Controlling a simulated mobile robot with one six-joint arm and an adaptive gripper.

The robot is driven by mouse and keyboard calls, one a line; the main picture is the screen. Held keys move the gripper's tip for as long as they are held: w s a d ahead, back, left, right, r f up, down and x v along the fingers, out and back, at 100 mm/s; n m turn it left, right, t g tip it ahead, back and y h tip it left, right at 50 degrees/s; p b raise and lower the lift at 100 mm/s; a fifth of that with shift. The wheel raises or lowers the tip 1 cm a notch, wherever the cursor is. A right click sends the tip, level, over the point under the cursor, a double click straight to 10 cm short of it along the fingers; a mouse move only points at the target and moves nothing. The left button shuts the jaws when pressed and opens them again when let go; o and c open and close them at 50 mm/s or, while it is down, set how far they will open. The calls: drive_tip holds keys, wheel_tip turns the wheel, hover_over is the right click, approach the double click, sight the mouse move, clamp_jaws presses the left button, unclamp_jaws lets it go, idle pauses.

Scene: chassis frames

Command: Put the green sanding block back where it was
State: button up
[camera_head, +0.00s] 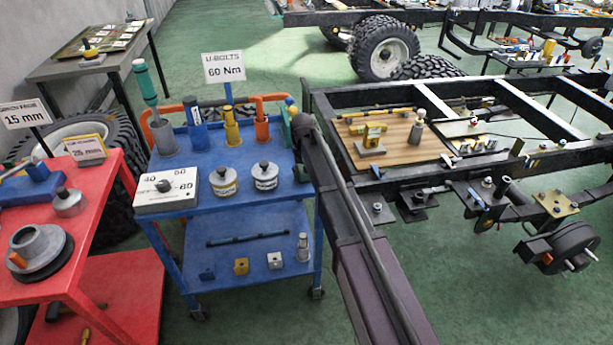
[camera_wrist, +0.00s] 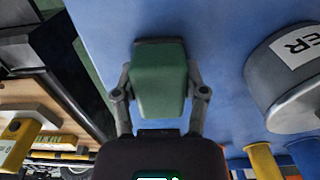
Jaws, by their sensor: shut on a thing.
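The green sanding block (camera_wrist: 160,82) is between the two fingers of my gripper (camera_wrist: 160,88) in the wrist view, with a finger against each side. Below it is the blue top of the cart (camera_wrist: 225,30). In the head view my gripper (camera_head: 301,150) is at the right end of the cart's upper shelf (camera_head: 235,208), right of a grey lidded can (camera_head: 264,177). The block is mostly hidden there by my arm. I cannot tell whether the block touches the shelf.
A second can (camera_head: 223,182), a white numbered box (camera_head: 166,190) and several upright tool holders (camera_head: 196,130) stand on the cart. The 60 Nm sign (camera_head: 224,67) rises behind. The chassis with a wooden board (camera_head: 400,150) is to the right, a red cart (camera_head: 95,235) to the left.

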drive_tip(key=shift+f, duration=0.1)
drive_tip(key=o, duration=1)
wheel_tip(320, 180, up, 12)
drive_tip(key=p, duration=1.2)
idle(0.7)
